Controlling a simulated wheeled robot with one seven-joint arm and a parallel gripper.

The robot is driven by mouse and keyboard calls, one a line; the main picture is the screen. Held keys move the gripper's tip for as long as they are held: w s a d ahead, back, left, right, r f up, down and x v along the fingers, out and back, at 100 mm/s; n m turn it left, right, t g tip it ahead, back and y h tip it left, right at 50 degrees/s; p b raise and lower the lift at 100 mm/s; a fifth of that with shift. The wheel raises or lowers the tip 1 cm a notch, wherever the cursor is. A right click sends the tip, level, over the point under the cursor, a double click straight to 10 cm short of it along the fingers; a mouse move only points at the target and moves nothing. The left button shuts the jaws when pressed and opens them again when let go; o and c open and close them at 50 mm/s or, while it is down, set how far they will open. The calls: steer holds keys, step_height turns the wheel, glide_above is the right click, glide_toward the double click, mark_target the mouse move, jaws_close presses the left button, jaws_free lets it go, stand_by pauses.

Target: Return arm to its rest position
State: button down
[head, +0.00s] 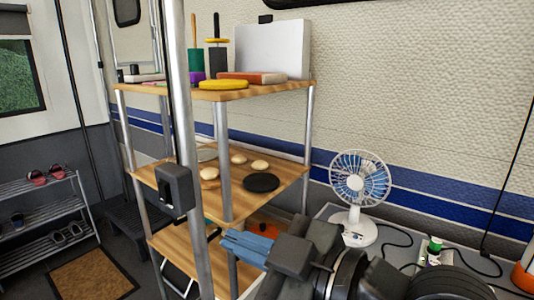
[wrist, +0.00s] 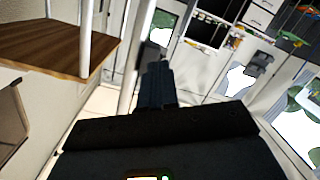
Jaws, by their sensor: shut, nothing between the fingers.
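My arm reaches in from the lower right of the head view. My gripper (head: 246,243), with blue fingers, is shut and holds nothing. It is in front of the lower part of a wooden shelf unit (head: 270,205), close to its front metal post; I cannot tell whether they touch. In the wrist view my gripper (wrist: 156,75) shows as dark fingers pressed together, pointing into open room, with a wooden shelf board to the left.
The shelf's middle board carries several buns (head: 259,166) and a black disc (head: 261,183). A white fan (head: 358,190) and a small green bottle (head: 434,250) stand on the counter at right. A shoe rack (head: 45,210) and brown mat (head: 92,278) are at left.

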steer(key=s+d+f+m+t+h, duration=0.6)
steer(key=s+d+f+m+h, duration=0.65)
steer(key=m, duration=0.55)
steer(key=s+d+f, duration=0.2)
steer(key=s+d, duration=0.4)
steer(key=s, duration=0.3)
steer(key=s+d+f+n+g, duration=0.1)
steer(key=s+d+f, duration=0.2)
steer(key=s, duration=0.7)
steer(key=d+h, duration=0.1)
steer(key=d, duration=0.1)
steer(key=shift+s+d, duration=0.25)
steer(key=shift+d, duration=0.1)
